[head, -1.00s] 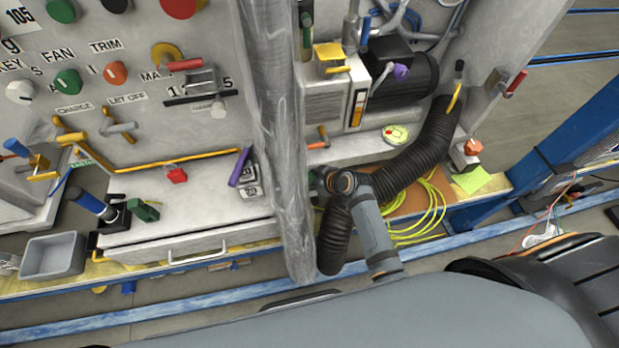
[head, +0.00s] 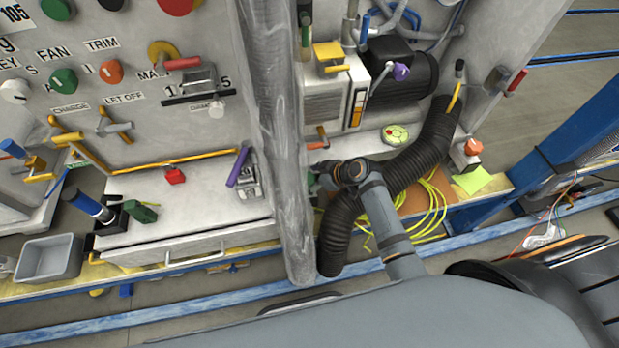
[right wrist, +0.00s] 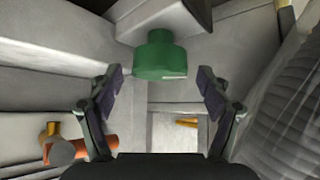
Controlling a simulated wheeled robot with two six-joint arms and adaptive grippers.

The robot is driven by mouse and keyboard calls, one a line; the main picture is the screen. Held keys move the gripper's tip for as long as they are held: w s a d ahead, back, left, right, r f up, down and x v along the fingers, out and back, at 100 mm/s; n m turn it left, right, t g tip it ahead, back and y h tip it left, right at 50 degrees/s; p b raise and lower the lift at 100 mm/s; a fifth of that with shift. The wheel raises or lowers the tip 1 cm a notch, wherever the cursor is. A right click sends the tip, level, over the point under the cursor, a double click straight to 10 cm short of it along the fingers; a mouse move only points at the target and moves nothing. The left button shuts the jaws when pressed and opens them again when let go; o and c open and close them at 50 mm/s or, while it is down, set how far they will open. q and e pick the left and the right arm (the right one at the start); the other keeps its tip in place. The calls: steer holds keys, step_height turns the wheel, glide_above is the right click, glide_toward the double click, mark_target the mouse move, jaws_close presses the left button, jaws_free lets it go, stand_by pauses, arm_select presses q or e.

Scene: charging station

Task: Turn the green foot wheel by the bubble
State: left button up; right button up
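The green foot wheel (right wrist: 160,57) hangs under a pale block in the upper middle of the right wrist view. My right gripper (right wrist: 161,78) is open, with one dark finger on each side of the wheel and a gap at both sides. In the head view a bit of green (head: 311,182) shows beside the grey post, at the end of my right arm; the fingers are mostly hidden there. The round yellow-green bubble level (head: 395,133) lies on the ledge above and right of my wrist. My left gripper is not in view.
A grey wrapped post (head: 285,150) stands just left of my right wrist. A black ribbed hose (head: 415,150) curves close on its right, with yellow cable (head: 432,205) below. An orange-ended part (right wrist: 62,152) lies at lower left in the right wrist view.

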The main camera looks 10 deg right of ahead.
steer(key=shift+s+d+r, duration=0.15)
steer(key=shift+d, duration=0.05)
steer(key=v, duration=1.1)
steer(key=shift+r, duration=0.25)
steer(key=shift+s+d, duration=0.1)
